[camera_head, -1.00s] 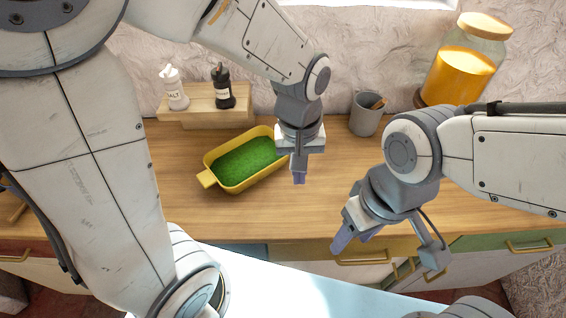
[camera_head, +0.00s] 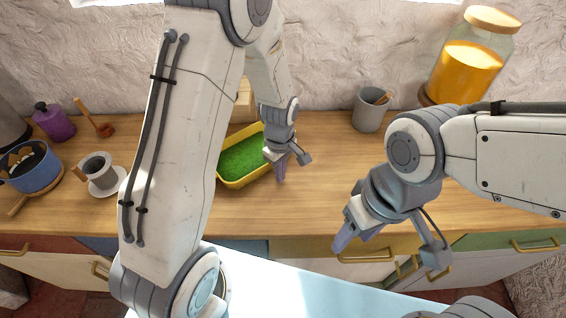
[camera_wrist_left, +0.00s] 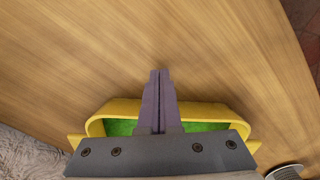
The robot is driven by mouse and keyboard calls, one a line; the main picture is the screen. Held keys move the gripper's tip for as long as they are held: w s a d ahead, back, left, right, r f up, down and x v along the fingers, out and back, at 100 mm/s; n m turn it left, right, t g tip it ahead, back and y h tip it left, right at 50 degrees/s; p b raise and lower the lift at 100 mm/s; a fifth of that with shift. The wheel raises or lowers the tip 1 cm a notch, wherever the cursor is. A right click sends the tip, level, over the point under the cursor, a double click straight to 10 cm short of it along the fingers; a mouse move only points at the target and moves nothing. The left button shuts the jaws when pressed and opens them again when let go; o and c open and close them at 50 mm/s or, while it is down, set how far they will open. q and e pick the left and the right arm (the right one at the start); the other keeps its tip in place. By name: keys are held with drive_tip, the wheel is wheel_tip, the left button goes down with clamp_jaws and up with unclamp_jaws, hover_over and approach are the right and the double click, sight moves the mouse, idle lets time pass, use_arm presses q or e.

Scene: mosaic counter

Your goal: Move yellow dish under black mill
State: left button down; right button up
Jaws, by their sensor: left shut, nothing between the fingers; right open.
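The yellow dish (camera_head: 233,184), filled with something green, sits on the wooden counter, its left end hidden behind my left arm. My left gripper (camera_head: 281,176) is shut and empty at the dish's right side. In the left wrist view, its closed fingers (camera_wrist_left: 160,78) reach across the yellow rim (camera_wrist_left: 205,108) and past it over bare wood. I cannot tell whether they touch the dish. The black mill is hidden behind my left arm; only part of the wooden riser (camera_head: 244,104) shows. My right gripper (camera_head: 352,238) is open and empty over the counter's front edge.
A grey mug (camera_head: 367,112) and a large jar of orange contents (camera_head: 462,75) stand at the back right. The counter's middle is clear.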

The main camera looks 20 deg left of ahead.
sight(265, 172)
use_arm(q)
drive_tip(key=shift+w+a+r, duration=0.1)
drive_tip(key=shift+w+a, duration=0.25)
drive_tip(key=shift+a, duration=0.35)
drive_tip(key=shift+w+a+r, duration=0.1)
drive_tip(key=shift+w+a, duration=0.25)
drive_tip(key=shift+a, duration=0.3)
use_arm(e)
drive_tip(key=shift+r, duration=0.55)
use_arm(q)
drive_tip(key=shift+a, duration=0.1)
